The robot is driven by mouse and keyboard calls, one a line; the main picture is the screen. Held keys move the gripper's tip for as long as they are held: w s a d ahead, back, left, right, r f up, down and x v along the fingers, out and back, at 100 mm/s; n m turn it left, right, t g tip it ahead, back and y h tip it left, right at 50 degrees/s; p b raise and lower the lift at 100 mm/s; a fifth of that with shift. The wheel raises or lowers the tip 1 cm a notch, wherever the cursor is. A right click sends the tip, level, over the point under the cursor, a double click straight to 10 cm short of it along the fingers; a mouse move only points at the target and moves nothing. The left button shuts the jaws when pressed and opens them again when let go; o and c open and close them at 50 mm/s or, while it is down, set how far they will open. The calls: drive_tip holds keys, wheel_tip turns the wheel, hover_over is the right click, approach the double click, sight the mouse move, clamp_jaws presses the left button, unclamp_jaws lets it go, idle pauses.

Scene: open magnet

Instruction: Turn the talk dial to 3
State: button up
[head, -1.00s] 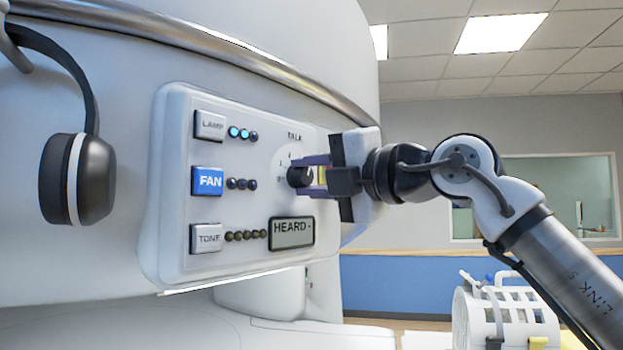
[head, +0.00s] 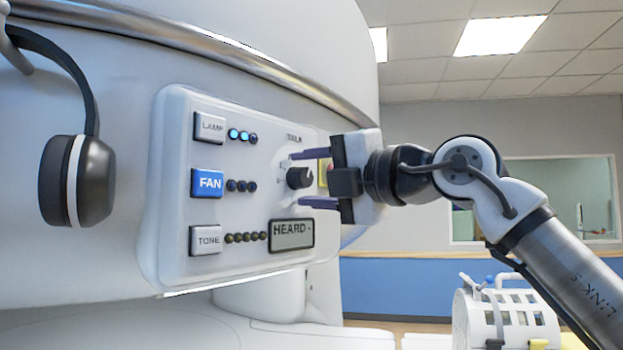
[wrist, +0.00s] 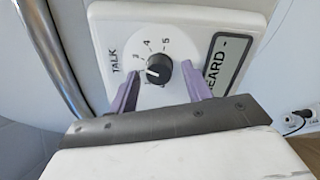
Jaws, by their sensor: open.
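The talk dial (head: 299,178) is a round black knob on the right part of the white control panel. In the wrist view the dial (wrist: 160,68) has a white pointer mark at its left, directed a little below the printed 3; the 4 and 5 are further around. Which number the mark meets is too small to tell. My gripper (head: 296,179) is open, with one purple finger above the dial and one below it. In the wrist view the fingers stand on either side of the knob with gaps, seemingly not touching it.
The panel holds LAMP (head: 210,127), FAN (head: 207,183) and TONE (head: 206,240) buttons with small lights. The HEARD display (head: 292,234) sits just below the lower finger and shows a dash. Headphones (head: 77,180) hang at left.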

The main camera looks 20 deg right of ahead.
drive_tip(key=b+v, duration=0.3)
drive_tip(key=v, duration=1)
drive_tip(key=shift+s+d, duration=0.25)
drive_tip(key=shift+s, duration=0.05)
